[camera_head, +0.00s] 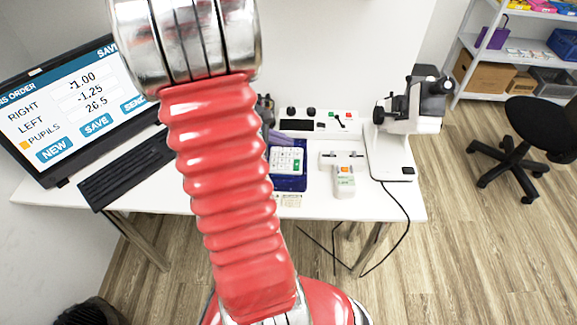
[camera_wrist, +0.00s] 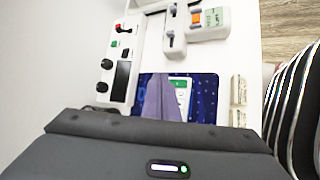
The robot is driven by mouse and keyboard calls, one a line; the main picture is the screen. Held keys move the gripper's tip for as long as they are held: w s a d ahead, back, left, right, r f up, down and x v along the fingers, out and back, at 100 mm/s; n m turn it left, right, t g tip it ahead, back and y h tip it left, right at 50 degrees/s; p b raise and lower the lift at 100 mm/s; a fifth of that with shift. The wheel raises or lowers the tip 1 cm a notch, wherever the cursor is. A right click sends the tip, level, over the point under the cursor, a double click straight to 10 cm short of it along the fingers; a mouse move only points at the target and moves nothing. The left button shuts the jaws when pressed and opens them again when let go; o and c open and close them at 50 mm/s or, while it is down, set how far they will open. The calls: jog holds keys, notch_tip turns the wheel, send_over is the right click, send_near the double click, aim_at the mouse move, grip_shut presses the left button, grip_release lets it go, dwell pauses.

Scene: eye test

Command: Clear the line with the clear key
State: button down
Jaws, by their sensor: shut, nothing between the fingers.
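A white keypad device (camera_head: 286,160) with rows of keys and a green key lies on a dark blue mat (camera_head: 290,184), partly behind my arm. In the wrist view the keypad (camera_wrist: 181,86) is mostly hidden behind my fingers. I cannot tell which key is the clear key. A screen (camera_head: 80,108) shows RIGHT -1.00, LEFT -1.25 and PUPILS 26.5, with an orange mark beside PUPILS. My gripper (camera_wrist: 158,80) is shut and empty, its purple-grey fingers over the mat and keypad. I cannot tell whether they touch a key. In the head view it is mostly hidden by my red arm.
A black keyboard (camera_head: 122,168) lies before the screen. A panel with knobs (camera_head: 308,121) stands behind the keypad. A white device with an orange button (camera_head: 345,170) and an instrument (camera_head: 408,110) stand to the right. A chair (camera_head: 535,130) and shelves (camera_head: 520,45) are beyond the desk.

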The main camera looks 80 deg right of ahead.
jog(key=shift+f, duration=4.05)
jog(key=shift+f, duration=0.15)
jog(key=shift+f, duration=0.25)
jog(key=shift+f, duration=0.45)
jog(key=shift+r, duration=0.9)
jog(key=shift+r, duration=2.5)
jog(key=shift+s, duration=0.1)
